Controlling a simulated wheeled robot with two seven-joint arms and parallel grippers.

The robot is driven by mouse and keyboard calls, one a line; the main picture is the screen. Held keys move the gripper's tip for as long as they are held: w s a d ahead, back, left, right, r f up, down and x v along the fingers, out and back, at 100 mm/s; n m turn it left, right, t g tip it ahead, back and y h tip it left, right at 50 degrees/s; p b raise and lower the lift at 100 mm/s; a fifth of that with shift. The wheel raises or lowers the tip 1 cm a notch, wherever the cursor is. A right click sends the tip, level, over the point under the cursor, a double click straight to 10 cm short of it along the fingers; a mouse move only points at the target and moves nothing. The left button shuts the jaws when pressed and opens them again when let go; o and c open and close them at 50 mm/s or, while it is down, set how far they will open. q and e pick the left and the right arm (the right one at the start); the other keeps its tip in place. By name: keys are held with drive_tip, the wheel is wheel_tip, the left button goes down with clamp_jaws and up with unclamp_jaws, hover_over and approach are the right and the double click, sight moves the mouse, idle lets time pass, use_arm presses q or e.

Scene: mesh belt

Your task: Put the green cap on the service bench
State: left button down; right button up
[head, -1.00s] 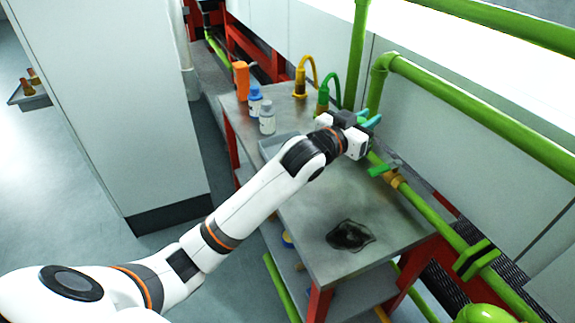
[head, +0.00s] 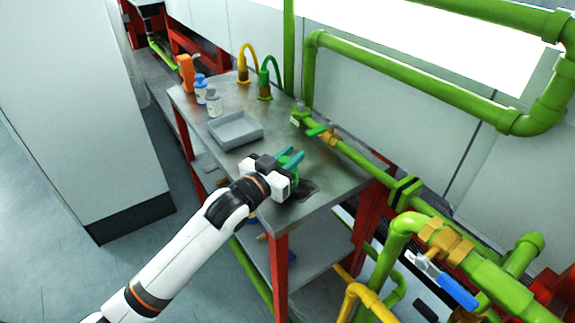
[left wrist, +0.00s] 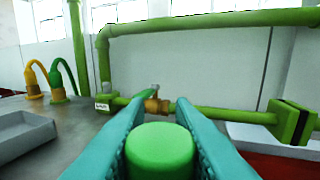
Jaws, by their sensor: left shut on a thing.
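The green cap (left wrist: 160,150) is held between the two teal fingers of my left gripper in the left wrist view. In the head view my left gripper (head: 291,160) is over the near part of the grey metal bench (head: 335,165), and little of the cap (head: 287,156) shows between its fingers. The cap appears to be above the bench top; whether it touches cannot be told. My right gripper is not in view.
A grey tray (head: 235,143), bottles (head: 214,103) and yellow and green hoses stand farther back. A green pipe with a valve (head: 328,135) runs along the bench's right edge.

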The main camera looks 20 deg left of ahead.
use_arm(q)
wheel_tip(320, 180, down, 2)
drive_tip(key=shift+f, duration=0.35)
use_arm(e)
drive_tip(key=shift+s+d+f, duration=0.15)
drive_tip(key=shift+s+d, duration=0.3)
use_arm(q)
drive_tip(key=c, duration=1.2)
unclamp_jaws()
drive_tip(key=shift+f, duration=0.15)
drive_tip(key=shift+c, duration=0.2)
drive_tip(key=shift+s, duration=0.15)
drive_tip(key=v, duration=1.1)
drive_tip(key=shift+s+a+r+b, duration=0.15)
drive_tip(key=shift+s+r+b, duration=0.1)
drive_tip(key=shift+s+b, duration=0.15)
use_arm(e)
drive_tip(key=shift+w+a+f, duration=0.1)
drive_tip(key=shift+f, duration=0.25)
